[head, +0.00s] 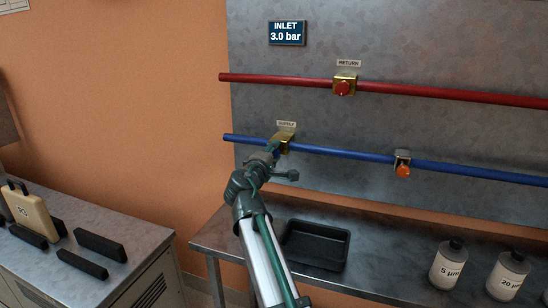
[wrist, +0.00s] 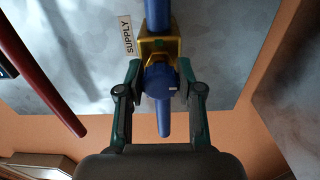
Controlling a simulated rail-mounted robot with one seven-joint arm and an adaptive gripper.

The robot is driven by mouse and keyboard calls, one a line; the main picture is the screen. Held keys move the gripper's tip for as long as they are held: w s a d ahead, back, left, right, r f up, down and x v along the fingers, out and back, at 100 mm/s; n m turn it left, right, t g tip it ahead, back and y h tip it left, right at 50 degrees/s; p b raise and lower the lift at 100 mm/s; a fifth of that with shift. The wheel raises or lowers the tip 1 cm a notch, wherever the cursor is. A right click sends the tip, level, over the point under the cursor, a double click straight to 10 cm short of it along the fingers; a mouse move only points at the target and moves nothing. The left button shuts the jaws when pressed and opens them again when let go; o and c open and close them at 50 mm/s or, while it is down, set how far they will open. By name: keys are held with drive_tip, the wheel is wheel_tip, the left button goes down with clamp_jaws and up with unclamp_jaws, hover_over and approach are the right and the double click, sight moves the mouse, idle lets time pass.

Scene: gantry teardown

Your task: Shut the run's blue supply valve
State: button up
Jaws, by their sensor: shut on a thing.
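The blue supply valve has a brass body (wrist: 155,47) and a blue knob (wrist: 160,76), on the blue pipe (wrist: 157,14) beside a SUPPLY label (wrist: 127,36). In the wrist view my gripper (wrist: 161,84) has its two fingers on either side of the knob and is shut on it. In the head view my gripper (head: 274,155) reaches up to the brass valve body (head: 285,137) under the SUPPLY label (head: 286,125) and hides the knob. A small pale mark shows on the knob; I cannot tell how far it is turned.
A red pipe (head: 430,92) with a red-knobbed RETURN valve (head: 343,86) runs above. An orange knob (head: 403,171) sits farther right on the blue pipe. A display (head: 287,33) reads INLET 3.0 bar. Below are a black tray (head: 315,262) and two bottles (head: 448,264).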

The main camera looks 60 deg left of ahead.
idle(0.3)
drive_tip(key=o, duration=1.2)
drive_tip(key=v, duration=1.2)
